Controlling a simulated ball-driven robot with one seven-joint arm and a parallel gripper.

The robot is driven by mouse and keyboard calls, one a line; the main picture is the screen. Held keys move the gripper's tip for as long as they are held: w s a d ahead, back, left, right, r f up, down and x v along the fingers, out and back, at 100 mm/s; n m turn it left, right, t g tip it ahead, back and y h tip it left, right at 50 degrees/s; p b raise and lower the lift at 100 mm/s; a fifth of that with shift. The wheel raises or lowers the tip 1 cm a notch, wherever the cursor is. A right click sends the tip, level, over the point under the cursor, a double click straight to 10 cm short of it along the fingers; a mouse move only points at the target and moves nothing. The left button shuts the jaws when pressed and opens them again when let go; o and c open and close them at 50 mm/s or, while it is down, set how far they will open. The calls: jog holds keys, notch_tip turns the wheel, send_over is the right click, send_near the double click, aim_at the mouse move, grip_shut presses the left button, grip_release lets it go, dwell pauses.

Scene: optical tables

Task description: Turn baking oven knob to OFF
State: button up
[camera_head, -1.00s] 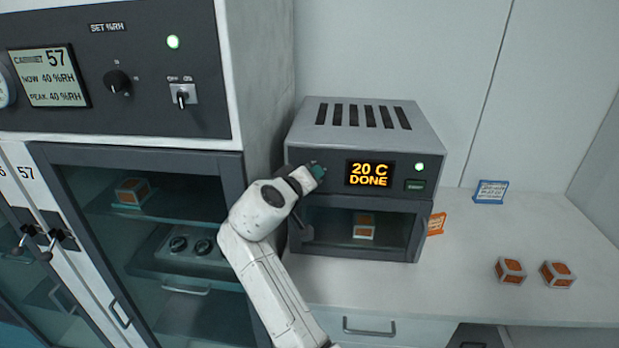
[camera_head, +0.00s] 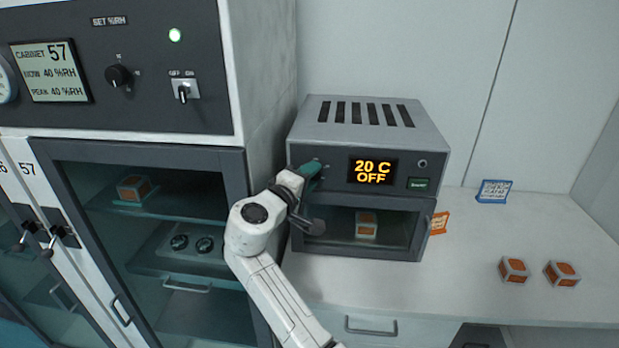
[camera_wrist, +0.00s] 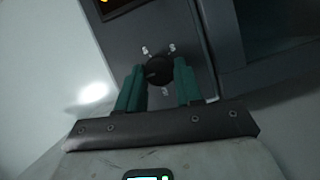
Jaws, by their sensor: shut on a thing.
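The baking oven (camera_head: 352,130) stands on the bench with its display (camera_head: 372,171) reading "20 C OFF". The small round lamp (camera_head: 422,164) at the upper right of its panel is dark. My gripper (camera_head: 314,170) is at the left of the oven's panel and hides the knob in the head view. In the wrist view the black knob (camera_wrist: 158,71) sits between the green fingers of my gripper (camera_wrist: 160,84), with small light marks around it. The fingers are shut on the knob. A cube (camera_head: 366,226) shows behind the oven's glass door.
A tall humidity cabinet (camera_head: 235,90) stands close at the left of my arm. Two orange-and-white cubes (camera_head: 513,269) (camera_head: 562,273) lie on the bench at right. An orange tag (camera_head: 439,222) and a blue tag (camera_head: 494,191) stand nearby. The bench (camera_head: 470,300) is otherwise mostly clear.

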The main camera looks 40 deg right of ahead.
jog(key=shift+f, duration=0.15)
jog(key=o, duration=1)
jog(key=shift+o, duration=0.2)
jog(key=shift+a, duration=0.1)
jog(key=b+v, duration=0.2)
jog(key=v, duration=0.8)
jog(key=shift+a+b, duration=0.25)
jog(key=shift+b, duration=0.1)
jog(key=shift+s, duration=0.1)
